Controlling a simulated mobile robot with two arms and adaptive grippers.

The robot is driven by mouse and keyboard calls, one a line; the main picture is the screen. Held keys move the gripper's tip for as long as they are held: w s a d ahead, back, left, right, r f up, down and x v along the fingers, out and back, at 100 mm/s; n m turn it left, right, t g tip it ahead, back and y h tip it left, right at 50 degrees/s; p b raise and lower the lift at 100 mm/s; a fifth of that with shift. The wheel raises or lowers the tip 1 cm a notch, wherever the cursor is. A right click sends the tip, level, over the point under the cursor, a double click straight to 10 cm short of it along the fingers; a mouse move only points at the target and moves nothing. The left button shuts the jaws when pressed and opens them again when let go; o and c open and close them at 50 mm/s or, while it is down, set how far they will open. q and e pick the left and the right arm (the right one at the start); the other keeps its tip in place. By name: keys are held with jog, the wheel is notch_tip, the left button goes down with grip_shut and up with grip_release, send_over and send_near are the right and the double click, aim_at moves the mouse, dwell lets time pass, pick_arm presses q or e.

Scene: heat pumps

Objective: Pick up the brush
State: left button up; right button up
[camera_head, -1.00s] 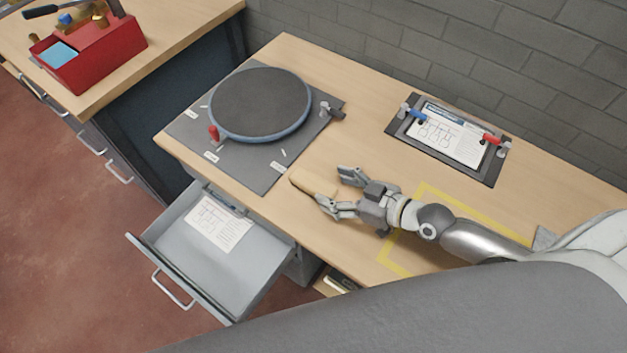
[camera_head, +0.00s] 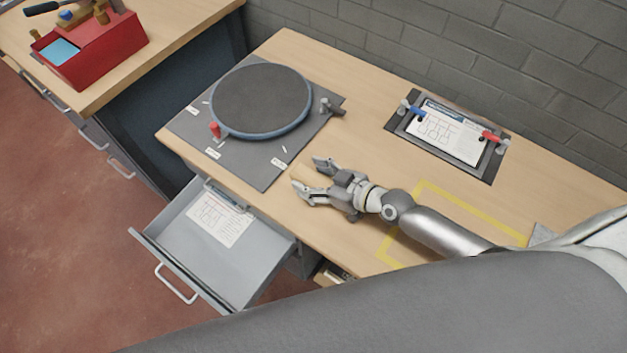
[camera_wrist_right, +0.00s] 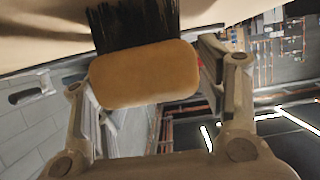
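The brush shows in the right wrist view as a tan wooden handle (camera_wrist_right: 145,75) with black bristles beside it. Its handle lies between the two fingers of my right gripper, and I see no clear grip on it. In the head view my right gripper (camera_head: 309,175) is low over the table near its front edge, fingers spread and pointing left. There the brush (camera_head: 313,178) is mostly hidden by the fingers, with only a little tan wood showing between them. My left gripper is not in view.
A round dark turntable (camera_head: 262,99) on a grey plate stands just left of the gripper. A clipboard (camera_head: 447,134) lies at the back right. An open drawer (camera_head: 240,262) juts out below the table's front edge. A red toolbox (camera_head: 105,52) sits on the other bench.

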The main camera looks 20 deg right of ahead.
jog(key=c, duration=0.9)
jog(key=shift+c, duration=0.2)
